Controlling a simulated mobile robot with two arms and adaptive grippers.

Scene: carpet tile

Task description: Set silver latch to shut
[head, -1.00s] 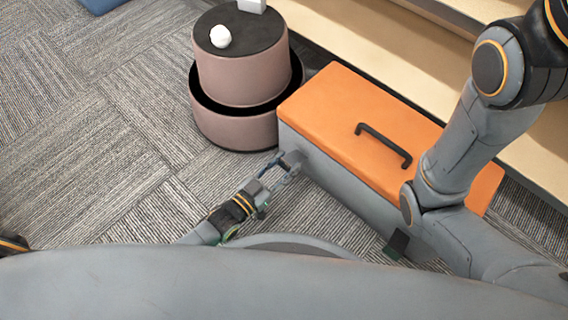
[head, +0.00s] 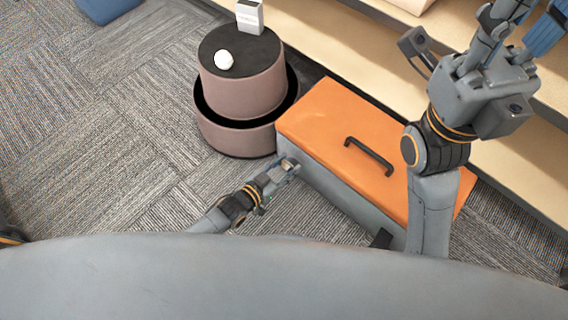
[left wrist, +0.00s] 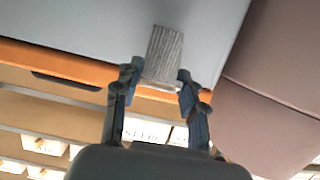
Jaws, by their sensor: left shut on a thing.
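A grey toolbox (head: 345,196) with an orange lid (head: 325,115) and a black handle stands on the carpet, lid down. The silver latch (left wrist: 165,52) is a ribbed grey plate on the box's front wall, near the lid edge in the left wrist view. My left gripper (head: 288,166) is at the left end of the front wall; its fingertips (left wrist: 160,78) are shut on the latch at both sides. I cannot tell whether the latch lies flat on the wall. My right gripper (head: 475,45) is raised above the lid's right side, fingers spread and empty.
A dark piece (head: 381,239) sits low on the box front, partly behind my right arm. A round brown stool (head: 240,85) stands left of the box, bearing a white ball (head: 224,59) and a small white box (head: 250,16). Wooden shelves (head: 440,65) stand behind.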

